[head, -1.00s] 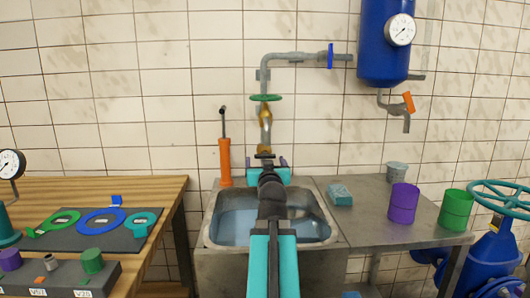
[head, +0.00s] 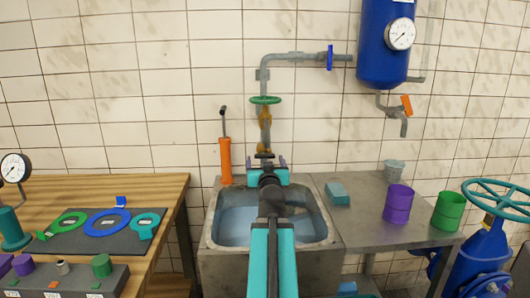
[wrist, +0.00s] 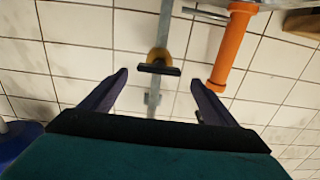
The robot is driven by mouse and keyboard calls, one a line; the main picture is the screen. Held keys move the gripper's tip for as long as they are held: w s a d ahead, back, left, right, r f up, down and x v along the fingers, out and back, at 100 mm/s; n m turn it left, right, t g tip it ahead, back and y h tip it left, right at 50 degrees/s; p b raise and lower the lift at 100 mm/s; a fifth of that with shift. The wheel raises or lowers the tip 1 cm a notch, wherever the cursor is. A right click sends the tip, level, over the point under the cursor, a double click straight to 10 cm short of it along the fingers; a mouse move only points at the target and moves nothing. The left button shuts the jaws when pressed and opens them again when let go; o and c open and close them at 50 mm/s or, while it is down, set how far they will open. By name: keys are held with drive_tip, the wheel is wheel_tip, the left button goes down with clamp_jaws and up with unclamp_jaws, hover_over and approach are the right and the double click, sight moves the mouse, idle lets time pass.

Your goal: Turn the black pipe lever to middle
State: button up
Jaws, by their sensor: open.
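The black pipe lever (head: 264,155) is a short dark bar on the brass pipe fitting (head: 265,118) above the sink. In the wrist view, the lever (wrist: 158,69) lies crosswise, seen between and beyond my fingertips. My gripper (head: 266,164) is open and in front of the lever's pipe, partly covering its lower part in the head view. In the wrist view, my gripper (wrist: 158,79) has a purple-grey finger on each side and nothing between them is held. I cannot tell the exact gap to the lever.
An orange cylinder (head: 225,160) with a dark rod stands just left of the pipe. The sink (head: 325,236) lies below my arm. A steel counter (head: 365,225) with purple and green cups is at right; a wooden bench (head: 165,190) is at left.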

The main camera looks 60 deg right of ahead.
sight(265, 157)
drive_tip(key=p, duration=0.2)
drive_tip(key=shift+d+r+p, duration=0.1)
drive_tip(key=shift+d+p, duration=0.05)
drive_tip(key=shift+p, duration=0.2)
drive_tip(key=shift+p+x, duration=0.8)
drive_tip(key=shift+p, duration=0.3)
drive_tip(key=shift+w+d+p, duration=0.4)
drive_tip(key=shift+d+p, duration=0.15)
drive_tip(key=shift+p, duration=0.55)
drive_tip(key=shift+w+d, duration=0.2)
drive_tip(key=shift+d, duration=0.1)
drive_tip(key=shift+x, duration=0.95)
drive_tip(key=c, duration=1.1)
drive_tip(key=shift+o, duration=0.2)
